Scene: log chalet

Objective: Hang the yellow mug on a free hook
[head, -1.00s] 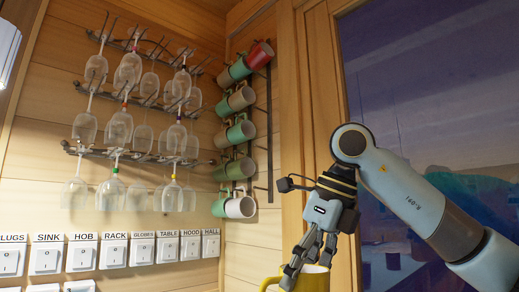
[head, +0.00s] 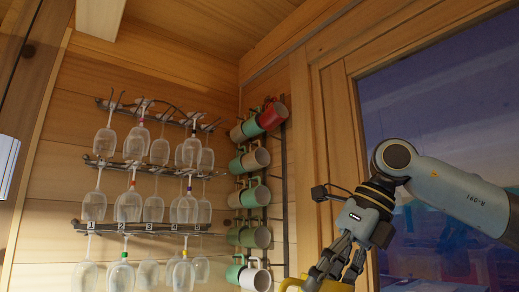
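The yellow mug (head: 293,284) is at the bottom edge of the head view, mostly cut off by the frame. My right gripper (head: 330,284) points down from the right with its fingers on the mug, and it appears shut on it. The finger contact is partly out of the frame. The mug rack (head: 285,190) is on the wall to the left of the gripper. It carries several rows of green, white and brownish mugs, with a red mug (head: 272,116) at the top. I cannot make out which hooks are free. My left gripper is not in view.
Wire racks of hanging wine glasses (head: 135,170) cover the wall left of the mugs. A wooden-framed window (head: 430,110) is behind my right arm. A wooden post (head: 308,160) stands between rack and window. Open air separates the gripper from the rack.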

